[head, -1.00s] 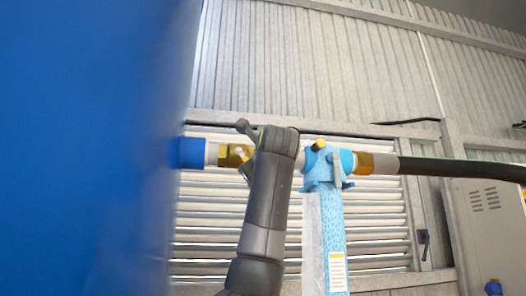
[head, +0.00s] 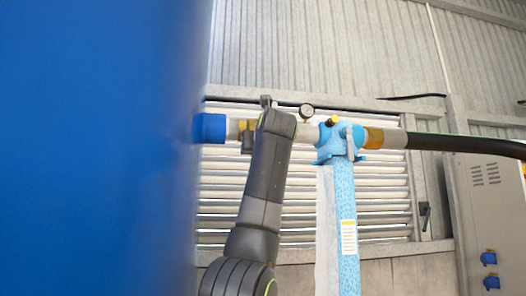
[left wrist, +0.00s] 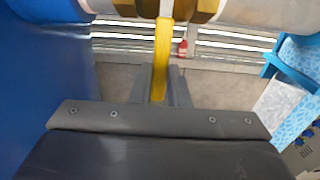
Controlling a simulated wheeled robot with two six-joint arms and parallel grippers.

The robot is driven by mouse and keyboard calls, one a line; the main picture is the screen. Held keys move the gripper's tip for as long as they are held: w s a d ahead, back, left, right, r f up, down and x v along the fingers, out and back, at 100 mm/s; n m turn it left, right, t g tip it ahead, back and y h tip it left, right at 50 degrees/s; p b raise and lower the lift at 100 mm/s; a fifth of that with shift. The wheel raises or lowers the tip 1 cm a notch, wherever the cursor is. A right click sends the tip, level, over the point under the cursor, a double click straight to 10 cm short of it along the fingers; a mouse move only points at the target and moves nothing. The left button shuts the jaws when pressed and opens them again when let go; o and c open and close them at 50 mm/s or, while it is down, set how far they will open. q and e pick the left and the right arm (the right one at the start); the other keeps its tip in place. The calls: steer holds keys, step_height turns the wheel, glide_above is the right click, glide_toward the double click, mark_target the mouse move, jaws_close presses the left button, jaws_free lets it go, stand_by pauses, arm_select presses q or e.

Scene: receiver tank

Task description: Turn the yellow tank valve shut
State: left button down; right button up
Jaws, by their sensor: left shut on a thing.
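The tank valve has a brass body (head: 234,128) on the pipe just right of the blue tank's outlet. It also shows at the top of the left wrist view (left wrist: 207,9). Its yellow lever (left wrist: 163,55) runs down from the body, across the pipe's line in that picture, with its lower end between my left gripper's fingers (left wrist: 163,92). My left gripper is shut on the lever. In the head view my left gripper (head: 247,138) is at the valve, mostly hidden by my arm, and the lever cannot be made out. My right gripper is not in view.
The large blue tank (head: 95,150) fills the left side. Right of the valve are a pressure gauge (head: 306,112), a light-blue fitting (head: 335,138) on a blue post (head: 346,210), and a black hose (head: 460,144). A grey cabinet (head: 480,220) stands at the right.

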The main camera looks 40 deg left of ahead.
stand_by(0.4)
arm_select(q)
steer(key=c, duration=1.4)
jaws_free()
steer(key=shift+s, duration=0.1)
steer(key=b+v, duration=0.9)
steer(key=v, duration=0.8)
steer(key=shift+s+d+r+b, duration=0.1)
steer(key=shift+s+d+b, duration=0.1)
steer(key=shift+d+b, duration=0.2)
steer(key=shift+a, duration=0.1)
steer(key=shift+w, duration=0.15)
